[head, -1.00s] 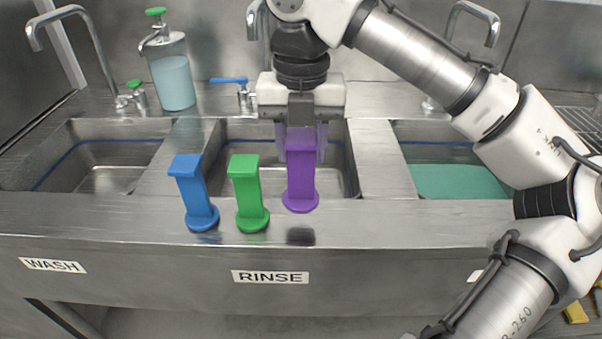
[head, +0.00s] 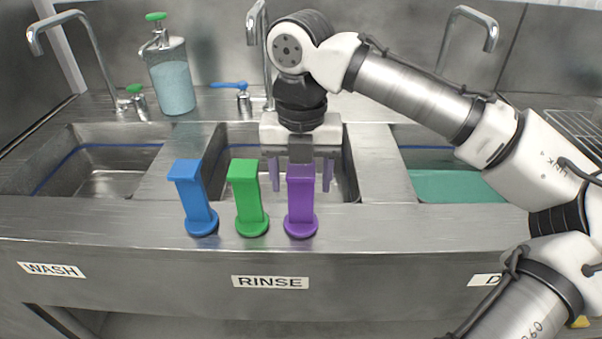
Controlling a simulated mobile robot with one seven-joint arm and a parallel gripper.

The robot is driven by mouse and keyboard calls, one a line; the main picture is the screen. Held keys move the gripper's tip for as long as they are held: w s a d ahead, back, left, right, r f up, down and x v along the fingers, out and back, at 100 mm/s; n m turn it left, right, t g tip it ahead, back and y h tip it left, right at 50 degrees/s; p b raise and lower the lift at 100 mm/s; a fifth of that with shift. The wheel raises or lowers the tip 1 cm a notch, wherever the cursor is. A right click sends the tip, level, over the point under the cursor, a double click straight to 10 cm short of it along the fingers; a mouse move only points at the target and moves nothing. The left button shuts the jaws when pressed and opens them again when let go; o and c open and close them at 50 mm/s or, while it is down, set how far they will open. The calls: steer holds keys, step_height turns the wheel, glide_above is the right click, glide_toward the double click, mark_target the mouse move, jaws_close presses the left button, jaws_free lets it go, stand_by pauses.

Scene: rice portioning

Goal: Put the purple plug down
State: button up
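The purple plug (head: 300,202) stands upright on the steel front ledge of the sink unit, to the right of the green plug. Its base rests on the ledge. My gripper (head: 301,176) is just behind and around the top of the plug, pointing down. Its two fingers are spread apart, with a visible gap on each side of the plug's handle.
A green plug (head: 247,197) and a blue plug (head: 193,197) stand upright to the left on the same ledge (head: 390,228). Behind are the left basin (head: 105,165), the middle basin and the right basin with green liquid (head: 455,186). Taps and a soap dispenser (head: 171,80) stand behind.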

steer(key=shift+r, duration=0.15)
step_height(320, 180, up, 12)
steer(key=p, duration=0.1)
stand_by(0.5)
